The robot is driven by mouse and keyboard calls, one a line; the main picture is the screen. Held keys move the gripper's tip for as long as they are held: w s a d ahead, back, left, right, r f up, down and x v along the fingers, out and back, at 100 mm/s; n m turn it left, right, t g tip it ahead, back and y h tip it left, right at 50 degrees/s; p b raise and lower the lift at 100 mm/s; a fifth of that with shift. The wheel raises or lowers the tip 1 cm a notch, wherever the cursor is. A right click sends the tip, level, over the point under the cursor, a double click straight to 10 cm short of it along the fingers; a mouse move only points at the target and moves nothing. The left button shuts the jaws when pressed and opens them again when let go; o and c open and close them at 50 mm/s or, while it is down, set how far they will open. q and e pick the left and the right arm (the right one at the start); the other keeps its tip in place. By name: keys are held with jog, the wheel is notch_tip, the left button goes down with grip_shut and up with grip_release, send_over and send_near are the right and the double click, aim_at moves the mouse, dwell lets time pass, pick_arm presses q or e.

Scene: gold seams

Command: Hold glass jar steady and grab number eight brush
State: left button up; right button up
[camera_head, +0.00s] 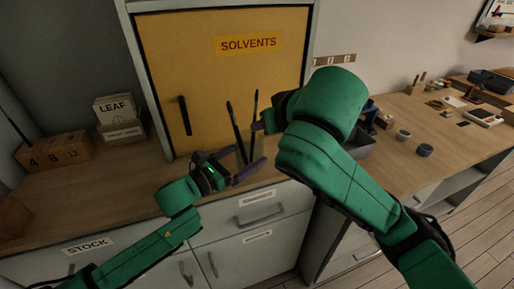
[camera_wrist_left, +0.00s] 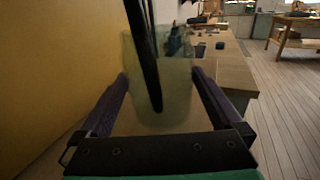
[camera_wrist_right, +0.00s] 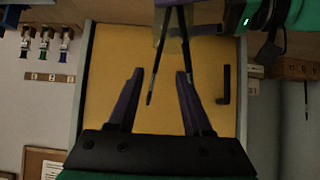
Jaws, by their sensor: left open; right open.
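The glass jar (camera_wrist_left: 178,105) stands on the wooden counter, upright, between the open fingers of my left gripper (camera_head: 249,155). In the left wrist view the fingers lie on either side of it; I cannot tell if they touch. Two dark brushes, a left one (camera_head: 234,122) and a right one (camera_head: 254,112), stick up from the jar. No number on them is readable. My right gripper (camera_wrist_right: 158,74) is open, mostly hidden behind my right arm in the head view. In the right wrist view one brush (camera_wrist_right: 155,75) shows between its fingers, the other (camera_wrist_right: 185,45) near the right-hand finger.
A yellow SOLVENTS cabinet (camera_head: 225,80) stands close behind the jar. A LEAF card box (camera_head: 120,125) and a numbered wooden block (camera_head: 53,150) are at the left. A dark tray (camera_head: 358,147) and small cups (camera_head: 403,135) stand on the bench at the right.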

pick_arm(q)
jog(key=x, duration=0.4)
